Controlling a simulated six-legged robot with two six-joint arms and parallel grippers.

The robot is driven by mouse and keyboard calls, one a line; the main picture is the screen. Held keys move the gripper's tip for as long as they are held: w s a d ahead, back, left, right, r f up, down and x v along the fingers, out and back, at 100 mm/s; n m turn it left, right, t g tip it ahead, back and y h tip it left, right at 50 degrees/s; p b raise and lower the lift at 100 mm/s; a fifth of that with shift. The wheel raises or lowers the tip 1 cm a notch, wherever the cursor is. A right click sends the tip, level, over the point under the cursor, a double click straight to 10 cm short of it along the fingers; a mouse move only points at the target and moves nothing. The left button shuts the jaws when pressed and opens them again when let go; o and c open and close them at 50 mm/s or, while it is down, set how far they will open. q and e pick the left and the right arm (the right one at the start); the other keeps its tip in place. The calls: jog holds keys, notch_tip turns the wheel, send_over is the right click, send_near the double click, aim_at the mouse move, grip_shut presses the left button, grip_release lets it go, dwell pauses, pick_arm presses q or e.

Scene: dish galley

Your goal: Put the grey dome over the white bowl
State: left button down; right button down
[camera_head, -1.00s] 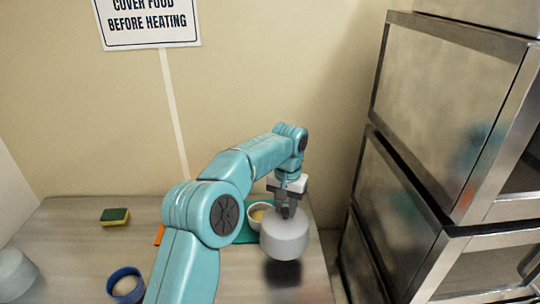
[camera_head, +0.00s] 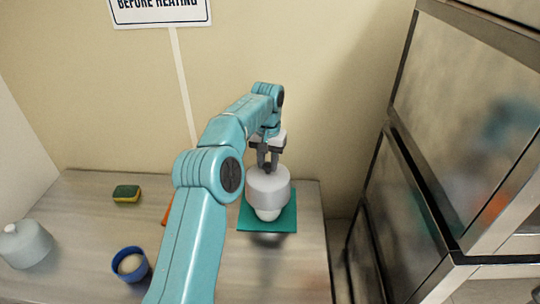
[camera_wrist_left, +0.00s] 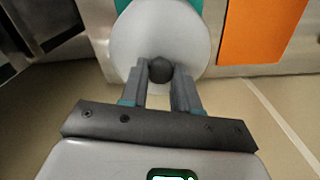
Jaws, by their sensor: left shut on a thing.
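My left gripper (camera_head: 268,166) is shut on the dark knob of the grey dome (camera_head: 268,185) and holds it upright in the air. In the left wrist view the gripper (camera_wrist_left: 160,72) pinches the knob, with the dome's round top (camera_wrist_left: 135,40) beyond it. The white bowl (camera_head: 267,214) stands on a green mat (camera_head: 287,222). In the head view the dome hides the bowl's upper part, and only its lower part shows below the dome's rim. The gap between dome and bowl cannot be judged exactly. My right gripper is not in view.
Another grey dome (camera_head: 26,245) stands at the table's left. A blue bowl (camera_head: 130,264) with pale contents is at the front left, a sponge (camera_head: 127,194) farther back. An orange thing (camera_head: 168,210) is partly behind my arm. Metal cabinets (camera_head: 450,150) rise at the right.

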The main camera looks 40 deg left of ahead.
aim_at(267, 173)
pick_arm(q)
jog(key=shift+s+f+b, duration=0.2)
jog(key=shift+f+b, duration=0.4)
jog(key=shift+f, duration=0.35)
jog(key=shift+d+f+b, duration=0.1)
jog(key=shift+f+b, duration=0.55)
jog(key=shift+f, duration=0.05)
jog(key=shift+w+f+b, duration=0.15)
jog(key=shift+f+b, duration=0.25)
jog(key=shift+f, duration=0.45)
jog(key=shift+f+b, duration=0.7)
jog(key=shift+f, duration=0.25)
jog(key=shift+f+b, duration=0.4)
jog(key=shift+f, duration=0.55)
